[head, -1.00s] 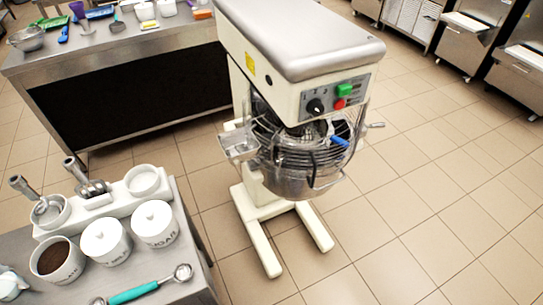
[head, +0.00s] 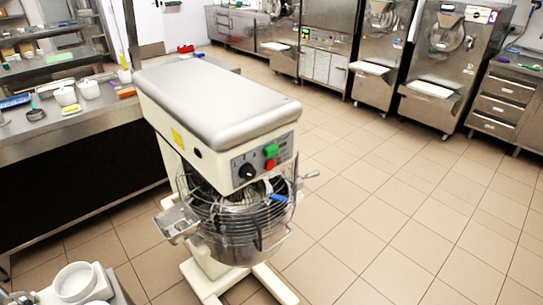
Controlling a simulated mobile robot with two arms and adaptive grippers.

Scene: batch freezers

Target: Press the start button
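A large cream planetary mixer (head: 215,95) stands on the floor at centre left in the head view. Its grey control panel (head: 258,162) carries a green button (head: 271,151), a red button (head: 270,164) just below it and a black dial (head: 247,171). No writing on the buttons can be read. Farther back, several steel batch freezers line the wall, one in the middle (head: 382,50) and one to its right (head: 447,60). Neither of my grippers is in view.
A steel counter (head: 60,130) with pots and utensils runs along the left. A drawer unit (head: 505,100) stands at far right. The tiled floor (head: 400,200) between mixer and freezers is clear.

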